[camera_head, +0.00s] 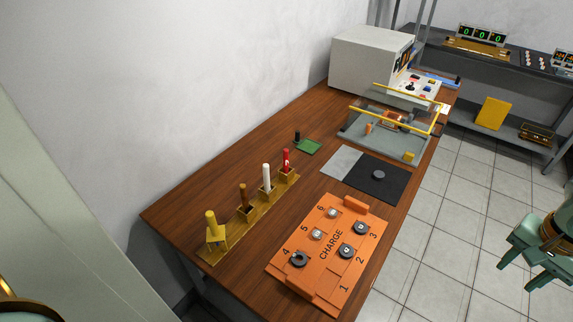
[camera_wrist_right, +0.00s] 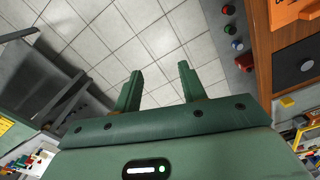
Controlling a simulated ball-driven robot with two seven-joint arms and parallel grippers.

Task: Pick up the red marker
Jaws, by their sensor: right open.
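The red marker (camera_head: 287,160) stands upright in the far end block of a yellow-brown rack (camera_head: 232,238) on the brown table. White (camera_head: 266,176), brown (camera_head: 243,196) and yellow (camera_head: 211,222) sticks stand in the same rack, nearer the front. My right gripper (camera_head: 515,271) is open and empty at the right edge of the head view, over the tiled floor beside the table and well apart from the marker. Its two spread fingers also show in the right wrist view (camera_wrist_right: 160,70), with only floor between them. My left gripper is not in view.
An orange CHARGE board (camera_head: 306,238) with discs lies right of the rack. A grey and black mat (camera_head: 346,163), a clear box with yellow bars (camera_head: 383,135) and a grey machine (camera_head: 362,62) stand farther back. A wall runs along the table's left side.

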